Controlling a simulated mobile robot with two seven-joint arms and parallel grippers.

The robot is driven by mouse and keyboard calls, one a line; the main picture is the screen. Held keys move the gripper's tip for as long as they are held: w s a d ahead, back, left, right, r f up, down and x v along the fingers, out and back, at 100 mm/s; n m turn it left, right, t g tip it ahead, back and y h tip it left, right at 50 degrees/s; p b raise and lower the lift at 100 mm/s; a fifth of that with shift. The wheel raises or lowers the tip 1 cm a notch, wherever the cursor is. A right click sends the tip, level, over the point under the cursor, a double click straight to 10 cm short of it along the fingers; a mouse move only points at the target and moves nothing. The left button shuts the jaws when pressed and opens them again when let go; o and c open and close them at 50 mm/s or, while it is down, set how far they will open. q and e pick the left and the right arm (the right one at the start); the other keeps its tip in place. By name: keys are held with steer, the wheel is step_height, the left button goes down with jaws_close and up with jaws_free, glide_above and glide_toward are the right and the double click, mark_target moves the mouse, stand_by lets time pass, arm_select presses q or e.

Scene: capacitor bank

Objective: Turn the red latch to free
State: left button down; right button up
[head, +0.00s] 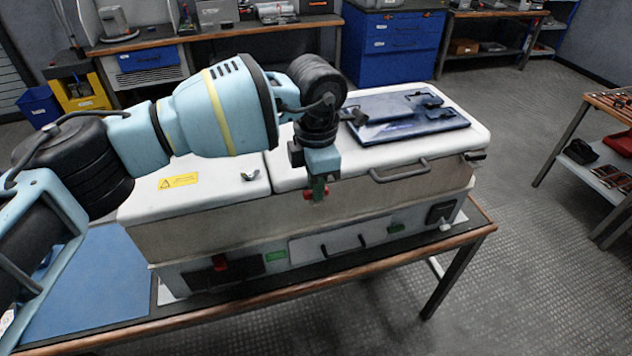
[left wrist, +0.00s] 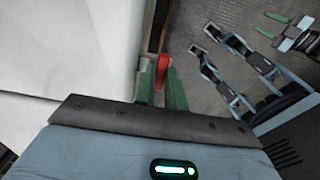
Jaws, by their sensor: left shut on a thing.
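The red latch (head: 309,195) is on the front face of the white-topped capacitor box (head: 210,225), just below the lid edge. My left gripper (head: 318,190) points down at it, with green fingers shut on the latch and covering part of it. In the left wrist view the red latch (left wrist: 164,72) shows between the two green fingertips (left wrist: 161,84). The latch's exact angle is hard to tell. My right gripper is not clearly seen in the head view.
A blue tray (head: 410,130) lies on the lid at right, and a front handle (head: 398,172) sticks out beside the latch. A blue mat (head: 95,285) covers the table's left.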

arm_select(q)
steer(key=c, duration=1.5)
jaws_free()
steer(key=shift+o, duration=0.2)
